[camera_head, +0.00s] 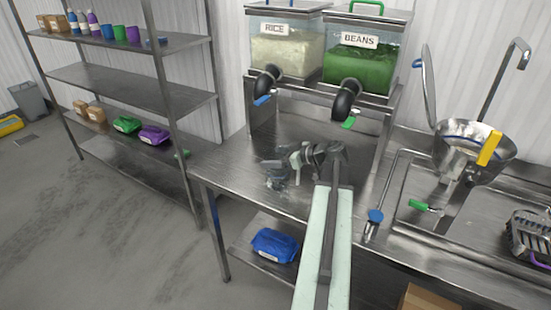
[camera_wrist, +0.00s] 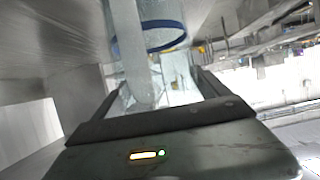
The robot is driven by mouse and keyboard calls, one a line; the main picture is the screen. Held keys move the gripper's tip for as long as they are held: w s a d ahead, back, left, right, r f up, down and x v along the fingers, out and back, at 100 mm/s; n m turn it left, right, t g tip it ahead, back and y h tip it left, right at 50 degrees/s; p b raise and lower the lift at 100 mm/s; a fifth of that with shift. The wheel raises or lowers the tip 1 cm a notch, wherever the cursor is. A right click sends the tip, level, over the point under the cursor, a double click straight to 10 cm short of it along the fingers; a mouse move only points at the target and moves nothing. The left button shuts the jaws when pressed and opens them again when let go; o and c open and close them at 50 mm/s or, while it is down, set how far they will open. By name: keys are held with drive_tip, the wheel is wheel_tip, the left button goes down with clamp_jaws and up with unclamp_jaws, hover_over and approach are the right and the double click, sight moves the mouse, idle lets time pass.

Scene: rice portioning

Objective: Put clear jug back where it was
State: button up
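The clear jug (camera_wrist: 128,45) shows in the wrist view as translucent walls and an upright bar, which may be its handle, with a blue ring around the top. It stands just ahead of and partly between my fingers. My gripper (camera_wrist: 160,85) has its fingers spread, with a gap at the right of the bar; I see no firm grip. In the head view my gripper (camera_head: 272,174) is low over the steel table (camera_head: 230,170), in front of the dispensers. The jug is too faint there to make out.
A rice dispenser (camera_head: 285,55) and a beans dispenser (camera_head: 358,62) stand behind, their spouts above the table. A shelf rack (camera_head: 125,80) stands left. A blue bag (camera_head: 274,245) lies below.

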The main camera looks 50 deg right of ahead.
drive_tip(key=shift+o, duration=0.6)
drive_tip(key=shift+r+p, duration=0.3)
drive_tip(key=p+v, duration=0.4)
drive_tip(key=v, duration=0.6)
drive_tip(key=shift+s+d+r, duration=0.15)
drive_tip(key=shift+s, duration=0.2)
drive_tip(key=shift+s+d, duration=0.15)
drive_tip(key=shift+s, duration=0.45)
